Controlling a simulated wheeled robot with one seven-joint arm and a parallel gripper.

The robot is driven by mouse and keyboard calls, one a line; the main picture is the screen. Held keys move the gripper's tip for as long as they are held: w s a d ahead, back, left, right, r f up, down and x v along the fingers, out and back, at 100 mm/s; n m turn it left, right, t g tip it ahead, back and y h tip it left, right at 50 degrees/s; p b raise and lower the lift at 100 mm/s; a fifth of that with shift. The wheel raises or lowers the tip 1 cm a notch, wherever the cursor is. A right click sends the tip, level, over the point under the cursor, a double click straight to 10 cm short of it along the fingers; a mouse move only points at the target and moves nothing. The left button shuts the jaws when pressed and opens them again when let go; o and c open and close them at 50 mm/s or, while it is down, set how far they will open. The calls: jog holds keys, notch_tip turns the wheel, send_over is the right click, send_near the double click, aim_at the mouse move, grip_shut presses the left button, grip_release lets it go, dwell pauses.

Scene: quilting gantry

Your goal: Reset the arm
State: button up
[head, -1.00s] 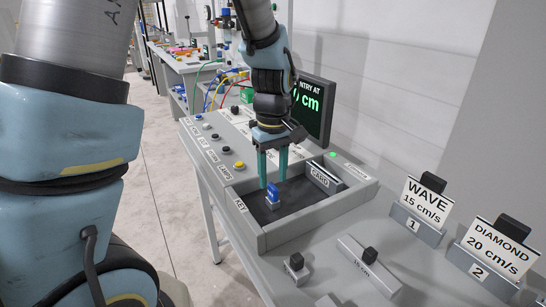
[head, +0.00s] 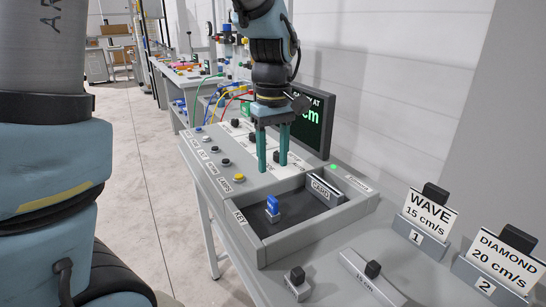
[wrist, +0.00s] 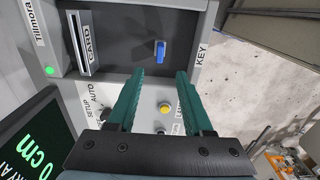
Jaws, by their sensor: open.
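My gripper (head: 273,167) has two teal fingers pointing down, apart and empty. It is above the sloped control panel (head: 230,185), behind the recessed tray in the head view. In the wrist view the open fingers (wrist: 150,75) frame the panel, with a yellow button (wrist: 164,107) between them. A blue key (head: 272,205) stands upright in the tray near the KEY label, apart from my gripper; it also shows in the wrist view (wrist: 160,51). The CARD holder (head: 325,189) is at the tray's right side.
A monitor (head: 314,122) reading "cm" stands close behind my gripper. A row of buttons with labels runs along the panel's left edge. WAVE (head: 429,214) and DIAMOND (head: 503,261) cards stand at the right. A green light (head: 333,167) is lit. Open floor (head: 130,175) lies left.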

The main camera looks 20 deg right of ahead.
jog(key=a+f+m, duration=0.1)
jog(key=a+f, duration=0.1)
jog(key=a, duration=1)
jog(key=w+a+f+m+t, duration=0.1)
jog(key=a+f+m, duration=0.1)
jog(key=a, duration=1.1)
jog(key=shift+w+a+f+t, duration=0.2)
jog(key=shift+f+t, duration=0.1)
jog(key=shift+f, duration=0.55)
